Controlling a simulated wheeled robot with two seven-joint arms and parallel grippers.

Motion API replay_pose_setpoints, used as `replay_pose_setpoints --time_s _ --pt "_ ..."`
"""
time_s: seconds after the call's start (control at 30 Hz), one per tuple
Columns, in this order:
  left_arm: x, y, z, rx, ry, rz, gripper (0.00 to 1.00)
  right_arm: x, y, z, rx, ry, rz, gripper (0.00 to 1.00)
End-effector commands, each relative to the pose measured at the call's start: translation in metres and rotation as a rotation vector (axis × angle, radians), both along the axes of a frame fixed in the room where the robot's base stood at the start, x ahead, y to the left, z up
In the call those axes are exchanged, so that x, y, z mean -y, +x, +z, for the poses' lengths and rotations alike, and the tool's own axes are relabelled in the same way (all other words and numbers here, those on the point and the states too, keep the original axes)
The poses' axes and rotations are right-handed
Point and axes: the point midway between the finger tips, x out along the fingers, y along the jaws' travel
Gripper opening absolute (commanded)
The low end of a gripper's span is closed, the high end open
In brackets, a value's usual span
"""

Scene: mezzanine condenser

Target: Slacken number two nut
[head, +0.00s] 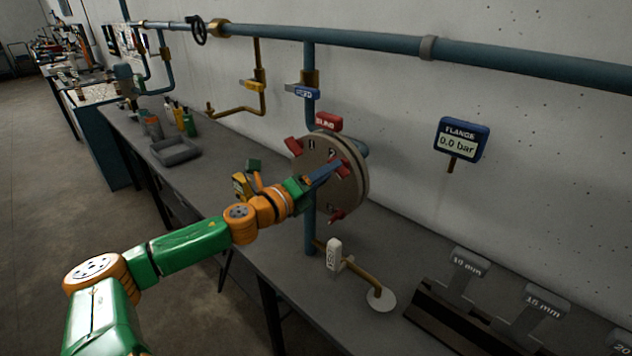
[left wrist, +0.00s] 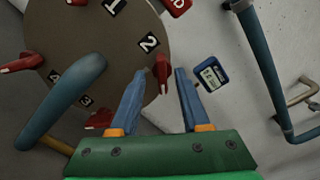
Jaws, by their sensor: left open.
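The round grey-brown flange plate (head: 318,185) stands upright on the blue pipework, with numbers and red winged nuts around its rim. The number two nut (left wrist: 162,72), red, is beside the printed 2 in the left wrist view. My left gripper (left wrist: 158,71) is open, its two blue fingers on either side of that nut; I cannot tell whether they touch it. In the head view the left gripper (head: 338,169) reaches the plate's face and partly covers that nut. Other red nuts are by 1 (head: 293,147), 3 (left wrist: 98,120) and 4 (left wrist: 22,63). My right gripper is out of view.
A gauge (head: 460,140) marked FLANGE reads 0.0 bar. A red BLIND tag (head: 328,122) is above the plate. A blue pipe (left wrist: 60,100) crosses the plate in the wrist view. A white-tagged valve handle (head: 334,254), a grey tray (head: 175,151) and a size-marked rack (head: 465,310) are on the bench.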

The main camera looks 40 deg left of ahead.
Motion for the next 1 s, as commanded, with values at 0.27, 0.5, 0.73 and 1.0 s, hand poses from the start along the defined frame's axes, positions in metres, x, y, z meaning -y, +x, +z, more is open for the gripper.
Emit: replay_pose_setpoints --time_s 0.27,0.5,0.73,1.0 --pt "0.003 -0.023 -0.002 -0.005 -0.003 -0.011 0.46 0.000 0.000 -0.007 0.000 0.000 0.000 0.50" --pt "0.000 -0.048 0.003 -0.004 -0.006 -0.007 0.46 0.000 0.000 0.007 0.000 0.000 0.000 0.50" --pt "-0.002 -0.060 0.001 0.001 0.003 -0.006 0.46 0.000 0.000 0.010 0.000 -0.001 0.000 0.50" --pt "-0.002 -0.059 0.000 0.001 0.004 -0.006 0.46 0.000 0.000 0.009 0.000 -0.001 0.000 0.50"
